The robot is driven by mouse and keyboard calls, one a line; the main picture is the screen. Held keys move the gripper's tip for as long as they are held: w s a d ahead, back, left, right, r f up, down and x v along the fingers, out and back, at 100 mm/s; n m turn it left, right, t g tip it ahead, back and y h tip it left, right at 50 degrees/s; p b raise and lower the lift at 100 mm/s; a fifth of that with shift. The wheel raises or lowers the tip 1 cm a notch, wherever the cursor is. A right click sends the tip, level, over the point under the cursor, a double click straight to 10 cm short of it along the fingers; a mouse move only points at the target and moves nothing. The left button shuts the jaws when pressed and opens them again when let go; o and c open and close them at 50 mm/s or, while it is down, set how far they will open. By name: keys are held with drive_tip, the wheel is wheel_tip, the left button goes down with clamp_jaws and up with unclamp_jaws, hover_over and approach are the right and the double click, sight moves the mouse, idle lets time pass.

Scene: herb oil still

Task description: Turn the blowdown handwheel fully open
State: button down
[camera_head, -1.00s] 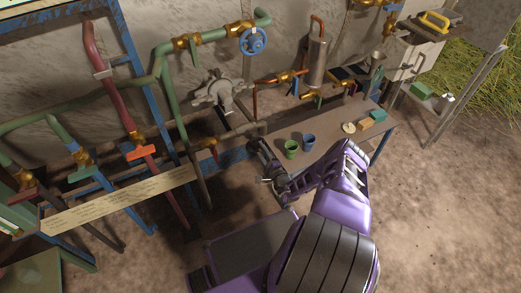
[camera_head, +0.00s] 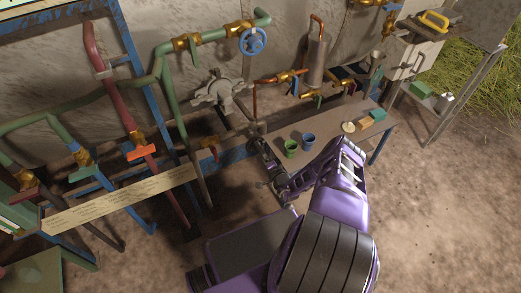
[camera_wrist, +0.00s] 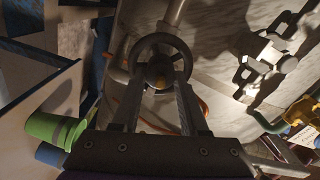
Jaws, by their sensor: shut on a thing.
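A dark round handwheel (camera_wrist: 161,61) with a hub and a small yellowish spot shows in the wrist view, at the end of a grey pipe. My gripper (camera_wrist: 160,80) is shut on this handwheel, with its two fingers reaching to either side of the hub. In the head view my gripper (camera_head: 262,150) is at the pipe end low on the wall, left of the cups. There the wheel itself is too small and covered to make out. No label naming the wheel can be read.
A green cup (camera_head: 291,149) and a blue cup (camera_head: 308,141) stand on the bench (camera_head: 335,140) close to my forearm. A blue handwheel (camera_head: 253,41) sits higher on the green pipe. A grey valve body (camera_head: 222,92) is on the wall up and left. Open floor lies at right.

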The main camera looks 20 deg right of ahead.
idle(0.4)
drive_tip(key=shift+c, duration=2.2)
unclamp_jaws()
drive_tip(key=shift+s, duration=0.15)
